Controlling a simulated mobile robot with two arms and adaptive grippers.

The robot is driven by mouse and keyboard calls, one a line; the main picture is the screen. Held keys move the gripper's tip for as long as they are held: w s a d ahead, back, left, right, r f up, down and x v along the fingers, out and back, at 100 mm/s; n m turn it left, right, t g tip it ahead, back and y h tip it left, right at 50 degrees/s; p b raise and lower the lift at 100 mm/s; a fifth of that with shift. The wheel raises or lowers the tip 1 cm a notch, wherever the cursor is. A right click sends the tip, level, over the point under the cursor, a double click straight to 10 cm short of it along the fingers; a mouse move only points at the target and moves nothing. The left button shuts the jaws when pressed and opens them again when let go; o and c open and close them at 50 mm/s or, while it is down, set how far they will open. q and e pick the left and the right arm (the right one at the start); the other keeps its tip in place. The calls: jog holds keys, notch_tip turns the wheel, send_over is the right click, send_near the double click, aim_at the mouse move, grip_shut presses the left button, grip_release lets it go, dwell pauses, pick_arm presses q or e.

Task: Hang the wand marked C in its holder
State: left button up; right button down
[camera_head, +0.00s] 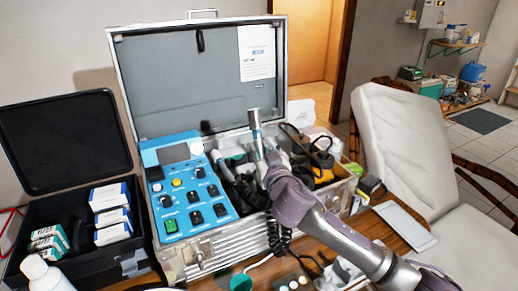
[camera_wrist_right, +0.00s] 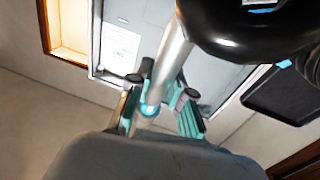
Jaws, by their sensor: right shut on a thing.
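A silver wand (camera_head: 255,125) stands nearly upright over the open metal case, its top end above the contents. My right gripper (camera_head: 265,168) is shut on it; the arm comes in from the lower right. In the right wrist view the wand is a shiny metal tube (camera_wrist_right: 172,55) between the teal finger pads of my right gripper (camera_wrist_right: 157,108). No letter C can be read on it. Other dark handpieces (camera_head: 222,166) stand in the case just left of the gripper. The holder slots are too small and covered to tell apart. My left gripper is not in view.
The blue control panel (camera_head: 190,192) fills the case's left side, with the raised lid (camera_head: 185,85) behind. Cables and a yellow-black item (camera_head: 322,168) crowd the right side. A black box (camera_head: 95,255) stands left, a white chair (camera_head: 410,150) right.

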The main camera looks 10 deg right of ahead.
jog(key=shift+s+f+b, duration=0.2)
jog(key=shift+f+b, duration=0.1)
jog(key=shift+f, duration=0.2)
jog(key=shift+f, duration=0.15)
jog(key=shift+s+d+f+b, duration=0.1)
jog(key=shift+s+f+b, duration=0.1)
jog(key=shift+f+b, duration=0.3)
jog(key=shift+s+f+b, duration=0.15)
jog(key=shift+f+b, duration=0.2)
jog(key=shift+f, duration=0.1)
jog(key=shift+s+f, duration=0.25)
jog(key=shift+f, duration=0.1)
